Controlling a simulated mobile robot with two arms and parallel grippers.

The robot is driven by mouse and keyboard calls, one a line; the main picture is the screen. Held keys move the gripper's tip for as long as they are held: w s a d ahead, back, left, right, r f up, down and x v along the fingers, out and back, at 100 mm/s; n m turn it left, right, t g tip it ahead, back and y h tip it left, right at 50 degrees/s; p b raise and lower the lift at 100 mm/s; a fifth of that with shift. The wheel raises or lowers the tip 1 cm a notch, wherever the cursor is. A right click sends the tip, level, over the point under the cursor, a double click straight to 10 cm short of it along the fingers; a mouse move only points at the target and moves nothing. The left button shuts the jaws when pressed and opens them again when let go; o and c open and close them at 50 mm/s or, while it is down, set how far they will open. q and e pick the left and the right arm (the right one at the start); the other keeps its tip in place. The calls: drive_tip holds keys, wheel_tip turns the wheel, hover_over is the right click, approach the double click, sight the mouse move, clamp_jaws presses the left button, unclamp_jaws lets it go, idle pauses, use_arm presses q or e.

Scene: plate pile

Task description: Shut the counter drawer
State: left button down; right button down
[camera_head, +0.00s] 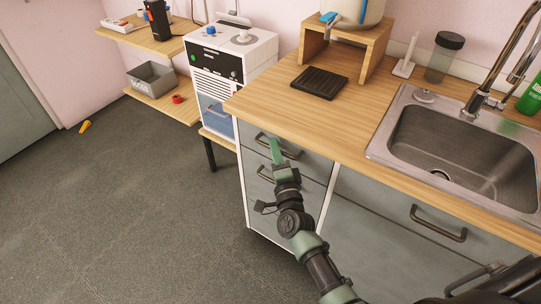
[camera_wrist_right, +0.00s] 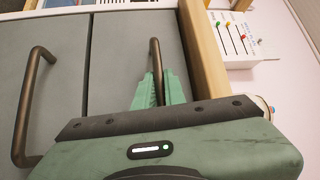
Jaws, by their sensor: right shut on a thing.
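The counter drawer (camera_head: 312,164) is the top grey front at the left end of the counter. It looks flush or nearly flush under the worktop; a small gap cannot be told. Its dark bar handle (camera_head: 291,153) runs across the front. My right gripper (camera_head: 275,150) reaches up to it from below. In the right wrist view the green fingers (camera_wrist_right: 159,90) are shut on the handle (camera_wrist_right: 155,57), one on each side. The drawer front (camera_wrist_right: 120,55) lies just beyond. My left gripper is not in view.
A lower drawer handle (camera_head: 265,174) sits just under my right gripper. The wooden worktop (camera_head: 330,118) overhangs above, with a black rack (camera_head: 320,82) and a sink (camera_head: 455,150). A white machine (camera_head: 245,52) stands left. The grey floor (camera_head: 130,200) is mostly clear.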

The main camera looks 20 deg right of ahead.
drive_tip(key=shift+d, duration=0.1)
drive_tip(key=c, duration=1.5)
unclamp_jaws()
drive_tip(key=shift+d, duration=0.1)
drive_tip(key=shift+s+a+f, duration=0.15)
drive_tip(key=shift+s+a, duration=0.05)
drive_tip(key=shift+s, duration=1.1)
drive_tip(key=shift+s+a+f, duration=0.15)
drive_tip(key=shift+s, duration=1.1)
drive_tip(key=shift+s+a+f, duration=0.15)
drive_tip(key=shift+s+a, duration=0.05)
drive_tip(key=shift+s, duration=1.1)
drive_tip(key=shift+f, duration=0.1)
